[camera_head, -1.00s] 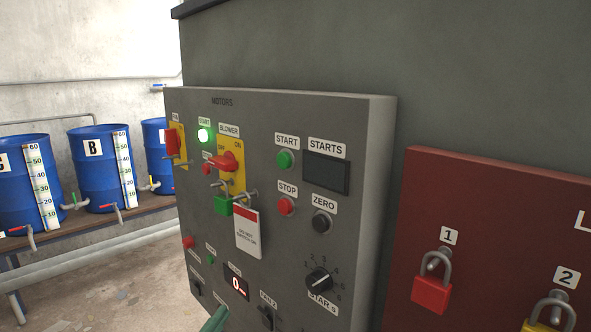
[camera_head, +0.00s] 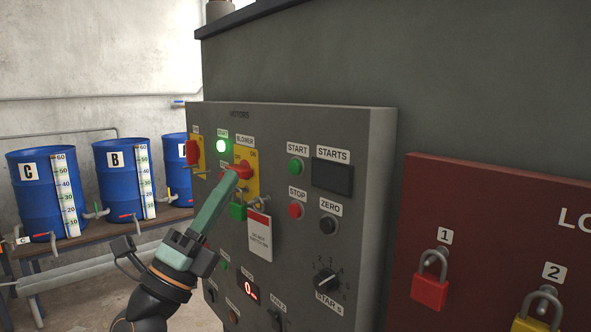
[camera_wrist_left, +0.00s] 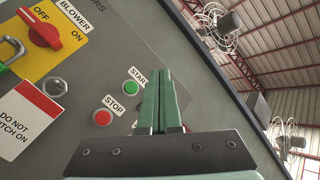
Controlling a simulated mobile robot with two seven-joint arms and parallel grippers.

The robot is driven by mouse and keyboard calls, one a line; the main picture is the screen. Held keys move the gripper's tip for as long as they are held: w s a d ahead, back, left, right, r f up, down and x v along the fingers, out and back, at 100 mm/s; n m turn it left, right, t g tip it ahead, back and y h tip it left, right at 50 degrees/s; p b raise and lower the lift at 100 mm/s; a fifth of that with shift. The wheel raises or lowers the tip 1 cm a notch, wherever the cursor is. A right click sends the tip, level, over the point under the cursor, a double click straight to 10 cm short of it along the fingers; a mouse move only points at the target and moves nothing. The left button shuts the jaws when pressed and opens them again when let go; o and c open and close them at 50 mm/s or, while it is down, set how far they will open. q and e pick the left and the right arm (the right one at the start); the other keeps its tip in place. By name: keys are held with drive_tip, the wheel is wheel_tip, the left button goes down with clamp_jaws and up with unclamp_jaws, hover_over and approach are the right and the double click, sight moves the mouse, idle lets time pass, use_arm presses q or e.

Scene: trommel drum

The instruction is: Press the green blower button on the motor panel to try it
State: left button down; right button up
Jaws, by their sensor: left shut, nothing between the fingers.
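The grey motor panel (camera_head: 375,190) carries a yellow blower switch plate with a red knob (camera_head: 243,168). Right of it is an unlit green START button (camera_head: 295,166) above a red STOP button (camera_head: 295,210). These buttons also show in the wrist view, green START (camera_wrist_left: 129,88) and red STOP (camera_wrist_left: 102,118). Another green START button (camera_head: 222,146), left of the BLOWER label, is lit. My left gripper (camera_head: 233,174) is shut and empty, its tips overlapping the blower switch in the head view. In the wrist view its tips (camera_wrist_left: 164,72) appear just right of START; contact cannot be told.
A green padlock (camera_head: 237,211) and a red-and-white tag (camera_head: 260,238) hang below the blower switch. A dark STARTS display (camera_head: 332,175) and ZERO button (camera_head: 327,225) are further right. A maroon lock board (camera_head: 480,225) stands right; blue drums (camera_head: 122,178) stand left.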

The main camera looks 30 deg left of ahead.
sight(295, 168)
use_arm(q)
drive_tip(key=shift+w, duration=0.1)
drive_tip(key=w+d, duration=0.3)
drive_tip(key=w, duration=0.5)
drive_tip(key=shift+d+p, duration=0.15)
drive_tip(key=shift+p, duration=0.25)
idle(1.9)
drive_tip(key=shift+w+d+f, duration=0.1)
drive_tip(key=shift+w+d, duration=0.05)
drive_tip(key=shift+w, duration=0.25)
drive_tip(key=shift+w+d, duration=0.15)
drive_tip(key=shift+w, duration=0.25)
idle(0.6)
drive_tip(key=shift+s, duration=0.1)
drive_tip(key=shift+s+a, duration=0.3)
drive_tip(key=shift+s, duration=0.4)
